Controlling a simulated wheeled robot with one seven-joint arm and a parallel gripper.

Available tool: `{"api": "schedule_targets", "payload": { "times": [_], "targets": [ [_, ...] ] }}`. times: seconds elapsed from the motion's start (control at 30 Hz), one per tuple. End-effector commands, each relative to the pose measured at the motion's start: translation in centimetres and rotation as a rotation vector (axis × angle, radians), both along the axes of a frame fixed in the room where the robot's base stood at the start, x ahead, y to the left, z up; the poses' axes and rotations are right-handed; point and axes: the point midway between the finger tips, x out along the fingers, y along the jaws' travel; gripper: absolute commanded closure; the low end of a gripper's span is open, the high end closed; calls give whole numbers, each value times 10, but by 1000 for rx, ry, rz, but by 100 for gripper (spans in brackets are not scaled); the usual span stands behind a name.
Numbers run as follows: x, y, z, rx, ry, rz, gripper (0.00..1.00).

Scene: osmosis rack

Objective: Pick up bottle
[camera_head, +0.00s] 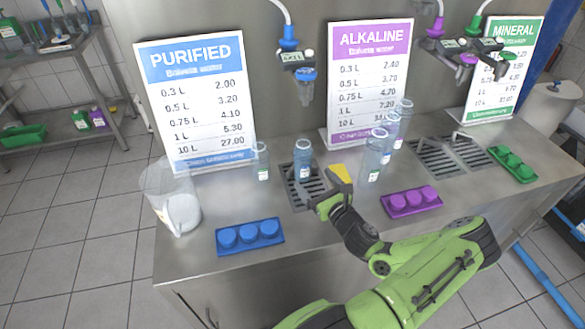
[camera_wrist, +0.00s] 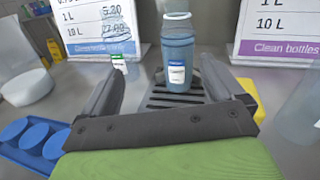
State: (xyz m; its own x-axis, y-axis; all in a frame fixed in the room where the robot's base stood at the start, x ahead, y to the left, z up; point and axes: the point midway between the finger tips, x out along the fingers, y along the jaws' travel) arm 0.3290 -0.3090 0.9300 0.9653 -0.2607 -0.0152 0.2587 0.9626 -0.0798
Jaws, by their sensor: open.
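A clear blue-tinted bottle (camera_head: 302,160) with a white label stands upright on the left drain grate, below the blue tap. In the wrist view the bottle (camera_wrist: 178,55) stands ahead of my gripper, between the lines of its two fingers. My gripper (camera_wrist: 165,85) is open and empty, a short way from the bottle. In the head view my gripper (camera_head: 332,190) is at the front right of the grate, its far parts partly hidden by the wrist. Another bottle (camera_head: 260,162) with a green label stands to the left. Several clear bottles (camera_head: 374,158) stand to the right.
A blue cap tray (camera_head: 270,246), a purple cap tray (camera_head: 398,212) and a green cap tray (camera_head: 518,172) lie on the steel counter. A clear jug (camera_head: 160,190) stands at the left. Price signs (camera_head: 203,125) stand behind.

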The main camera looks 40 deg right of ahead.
Motion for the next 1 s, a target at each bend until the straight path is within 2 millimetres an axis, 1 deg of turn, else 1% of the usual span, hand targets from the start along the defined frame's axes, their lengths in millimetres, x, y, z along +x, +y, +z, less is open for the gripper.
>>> {"api": "schedule_targets", "payload": {
  "times": [0.03,0.07,0.13,0.17,0.4,0.5,0.67,0.83,0.9,1.0],
  "targets": [
    [-8,-11,-6,47,-26,-54,5],
    [-11,-15,-6,65,-37,-73,5],
    [-8,-20,-6,77,-46,-90,5],
    [-4,-21,-6,77,-47,-89,5],
    [53,-40,-5,69,-43,-84,5],
    [73,-47,-5,69,-43,-83,5],
    [90,-55,-5,71,-42,-84,5],
    [118,-69,-3,68,-42,-84,5],
    [129,-72,-3,69,-41,-83,5],
    [134,-75,-3,72,-41,-83,5]
  ]
}}
